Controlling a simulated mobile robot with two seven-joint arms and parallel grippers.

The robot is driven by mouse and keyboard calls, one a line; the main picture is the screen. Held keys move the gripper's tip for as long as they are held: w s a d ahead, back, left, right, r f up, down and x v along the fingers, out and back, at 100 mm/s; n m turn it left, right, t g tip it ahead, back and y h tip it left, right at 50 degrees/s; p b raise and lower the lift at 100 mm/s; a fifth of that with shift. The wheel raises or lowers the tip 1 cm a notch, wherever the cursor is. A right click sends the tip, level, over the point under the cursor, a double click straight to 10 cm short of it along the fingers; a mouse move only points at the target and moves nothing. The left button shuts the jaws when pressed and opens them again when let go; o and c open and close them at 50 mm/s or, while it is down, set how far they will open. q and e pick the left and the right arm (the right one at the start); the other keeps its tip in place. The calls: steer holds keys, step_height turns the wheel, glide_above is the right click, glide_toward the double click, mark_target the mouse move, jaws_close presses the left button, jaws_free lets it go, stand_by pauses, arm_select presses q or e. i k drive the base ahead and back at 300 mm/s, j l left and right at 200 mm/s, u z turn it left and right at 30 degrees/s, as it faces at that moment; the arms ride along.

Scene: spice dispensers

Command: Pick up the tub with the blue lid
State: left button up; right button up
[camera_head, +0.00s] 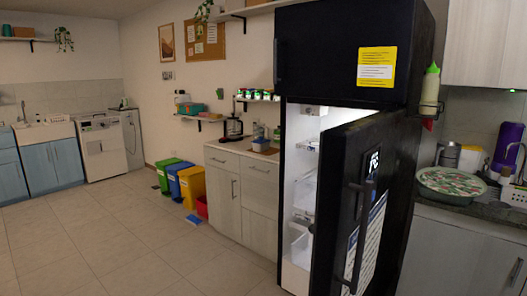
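A small tub with a blue lid (261,144) appears to stand on the wooden counter (228,146) in the middle distance, just left of the fridge. It is small in the view, so its details are hard to tell. Neither of my grippers shows in the head view.
The black fridge (345,52) stands close, its lower door (345,190) ajar toward me. A dark appliance (232,128) and bottles share the counter. Green, blue and yellow bins (191,186) stand left of it. The tiled floor (110,235) at left is clear.

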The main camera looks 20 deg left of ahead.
mark_target(257, 147)
steer(key=u, duration=0.65)
steer(key=i+j+u, duration=0.15)
steer(key=u, duration=0.3)
steer(key=i+u, duration=0.4)
steer(key=i+j, duration=0.1)
steer(key=i, duration=4.5)
steer(key=i+z, duration=0.1)
steer(key=z, duration=0.25)
steer(key=i+z, duration=0.1)
steer(key=z, duration=0.25)
steer(key=i+z, duration=0.1)
steer(key=z, duration=0.25)
